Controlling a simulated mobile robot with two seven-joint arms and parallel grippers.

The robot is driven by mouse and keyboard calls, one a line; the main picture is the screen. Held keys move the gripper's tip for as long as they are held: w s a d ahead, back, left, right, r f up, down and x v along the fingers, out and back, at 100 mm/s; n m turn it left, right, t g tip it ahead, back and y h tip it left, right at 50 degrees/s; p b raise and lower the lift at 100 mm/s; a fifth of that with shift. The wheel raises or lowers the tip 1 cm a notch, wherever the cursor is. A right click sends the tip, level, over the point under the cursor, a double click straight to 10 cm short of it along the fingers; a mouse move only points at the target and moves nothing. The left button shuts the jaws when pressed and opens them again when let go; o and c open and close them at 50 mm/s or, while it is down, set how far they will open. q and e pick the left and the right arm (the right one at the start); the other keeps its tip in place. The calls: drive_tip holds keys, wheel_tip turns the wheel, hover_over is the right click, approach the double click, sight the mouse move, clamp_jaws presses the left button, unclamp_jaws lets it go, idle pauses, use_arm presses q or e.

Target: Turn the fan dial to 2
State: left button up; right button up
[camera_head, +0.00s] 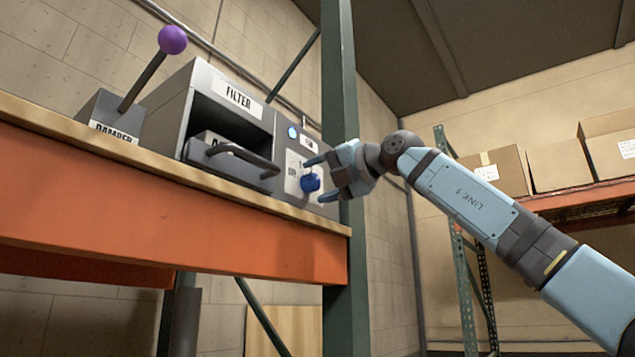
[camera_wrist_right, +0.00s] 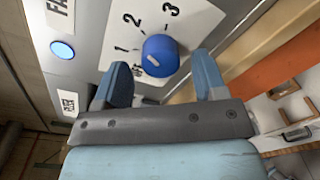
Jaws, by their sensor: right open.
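The fan dial (camera_head: 310,182) is a blue round knob on a white scale plate, at the right end of the grey unit. In the right wrist view the dial (camera_wrist_right: 160,56) has a white mark that points to the lower left, toward the OFF label. The numbers 1, 2 and 3 run around the scale plate (camera_wrist_right: 150,20). My right gripper (camera_head: 318,178) is open in front of the dial, with one finger on each side of it. In the right wrist view gaps show between the fingers (camera_wrist_right: 160,60) and the knob. My left gripper is not in view.
A lit blue button (camera_wrist_right: 62,50) sits beside the scale. To the left are the filter drawer (camera_head: 230,160) with its dark handle and the purple-balled damper lever (camera_head: 172,40). A green post (camera_head: 340,90) stands close behind my right gripper. The orange shelf beam (camera_head: 170,215) runs below.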

drive_tip(key=b+v, duration=0.3)
drive_tip(key=v, duration=1)
drive_tip(key=shift+w, duration=0.2)
